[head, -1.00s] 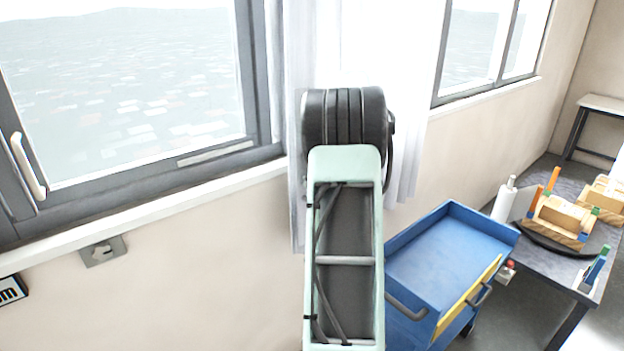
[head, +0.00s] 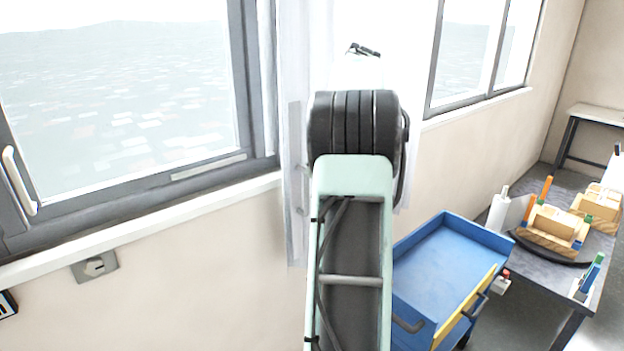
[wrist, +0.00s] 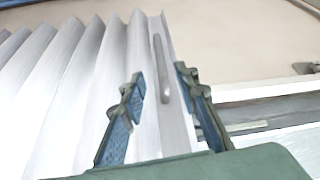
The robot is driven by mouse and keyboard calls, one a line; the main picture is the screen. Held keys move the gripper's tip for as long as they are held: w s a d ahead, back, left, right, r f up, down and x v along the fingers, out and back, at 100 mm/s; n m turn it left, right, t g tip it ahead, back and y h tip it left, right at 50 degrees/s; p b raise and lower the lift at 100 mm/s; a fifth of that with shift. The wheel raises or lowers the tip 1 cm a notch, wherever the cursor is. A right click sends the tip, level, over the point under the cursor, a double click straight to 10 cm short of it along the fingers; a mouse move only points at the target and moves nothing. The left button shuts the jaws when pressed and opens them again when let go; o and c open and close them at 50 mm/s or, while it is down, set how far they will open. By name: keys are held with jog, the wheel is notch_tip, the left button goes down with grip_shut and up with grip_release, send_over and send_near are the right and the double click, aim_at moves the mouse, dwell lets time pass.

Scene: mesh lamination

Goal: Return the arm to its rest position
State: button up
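My gripper (wrist: 160,77) shows in the wrist view with its two blue-padded fingers spread apart. It is open, and I see nothing clamped between the pads. A grey rod-like handle (wrist: 161,65) on a pale pleated curtain (wrist: 85,65) shows in the gap beyond the fingers; I cannot tell how far away it is. In the head view my arm (head: 352,210) rises up the middle of the picture, with a dark banded joint near its top. The gripper itself is not clear there, and the arm hides part of the curtain (head: 293,150).
A large window (head: 120,95) fills the left, another (head: 480,45) the upper right. A blue cart (head: 445,265) stands right of my arm. A side table (head: 597,116) stands behind.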

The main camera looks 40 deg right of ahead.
jog(key=shift+v, duration=0.95)
jog(key=shift+w+a+f, duration=0.1)
